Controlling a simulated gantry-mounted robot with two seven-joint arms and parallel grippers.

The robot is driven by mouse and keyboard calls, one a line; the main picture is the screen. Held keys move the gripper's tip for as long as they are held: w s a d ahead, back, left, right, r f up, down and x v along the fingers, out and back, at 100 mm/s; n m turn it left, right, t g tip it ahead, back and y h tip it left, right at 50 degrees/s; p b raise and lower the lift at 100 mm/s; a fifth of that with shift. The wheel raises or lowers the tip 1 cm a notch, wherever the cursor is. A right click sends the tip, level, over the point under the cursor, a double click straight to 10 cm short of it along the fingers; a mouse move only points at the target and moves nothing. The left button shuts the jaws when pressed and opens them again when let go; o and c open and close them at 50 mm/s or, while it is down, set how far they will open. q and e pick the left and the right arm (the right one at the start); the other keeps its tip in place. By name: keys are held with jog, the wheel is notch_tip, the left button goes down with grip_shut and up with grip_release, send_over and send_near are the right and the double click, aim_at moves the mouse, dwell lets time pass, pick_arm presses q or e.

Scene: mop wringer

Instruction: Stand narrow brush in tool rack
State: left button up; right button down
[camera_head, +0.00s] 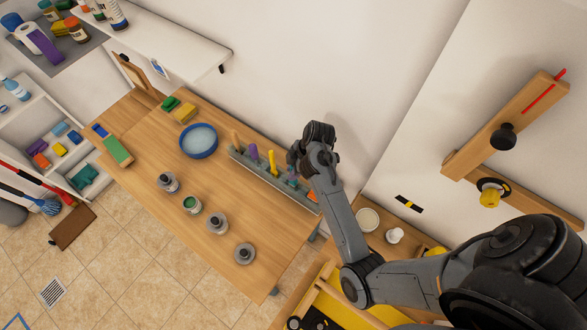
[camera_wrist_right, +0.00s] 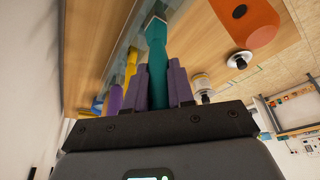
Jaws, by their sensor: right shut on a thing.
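The grey tool rack (camera_head: 270,178) stands along the wall-side edge of the wooden table. It holds a tan handle (camera_head: 235,139), a purple one (camera_head: 254,153) and a yellow one (camera_head: 273,162), all upright. My right gripper (camera_head: 294,160) is over the rack's near right end. In the right wrist view its two purple-grey fingers (camera_wrist_right: 159,85) are shut on a teal handle (camera_wrist_right: 157,62), which I take to be the narrow brush. Its far end reaches toward the rack; I cannot tell whether it is in a slot. My left gripper is not in view.
An orange piece (camera_head: 313,197) is at the rack's right end. A blue bowl (camera_head: 198,141), sponges (camera_head: 185,113) and several small jars (camera_head: 192,205) are on the table. The wall is close behind the rack. The table's middle has free room.

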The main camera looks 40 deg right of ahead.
jog(key=shift+f, duration=0.55)
jog(key=c, duration=0.9)
grip_release()
jog(key=shift+v, duration=5.4)
jog(key=shift+a, duration=0.1)
